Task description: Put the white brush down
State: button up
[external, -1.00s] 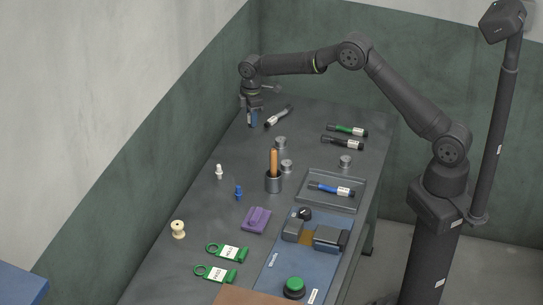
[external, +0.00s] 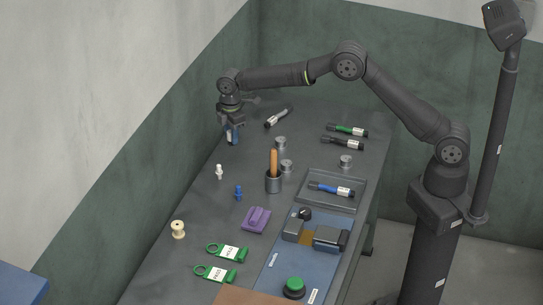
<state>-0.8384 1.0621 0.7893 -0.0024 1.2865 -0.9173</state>
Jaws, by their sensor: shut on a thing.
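My gripper (external: 232,137) points down over the far left part of the grey table. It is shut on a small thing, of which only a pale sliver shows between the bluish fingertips. I take this to be the white brush, but its shape is mostly hidden by the fingers. I cannot tell whether it touches the table.
A dark and white pen-like piece (external: 278,118) lies right of my gripper. Green (external: 347,130) and black (external: 343,143) ones lie further right. A small white bottle (external: 219,172) stands nearer the camera. The surface between is clear.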

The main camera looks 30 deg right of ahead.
jog(key=shift+n, duration=0.7)
jog(key=s+a+f, duration=0.2)
jog(key=s+a, duration=0.2)
jog(key=a, duration=0.1)
jog(key=s+a+f, duration=0.2)
jog(key=s+a, duration=0.3)
jog(key=a, duration=0.1)
jog(key=s+a+f, duration=0.3)
jog(key=s+a, duration=0.1)
jog(key=a, duration=0.2)
jog(key=shift+s, duration=0.15)
jog(key=shift+f, duration=1.95)
jog(key=shift+f, duration=0.2)
jog(key=o, duration=1)
jog(key=shift+r, duration=0.1)
notch_tip(320, 180, up, 12)
jog(key=shift+r, duration=0.1)
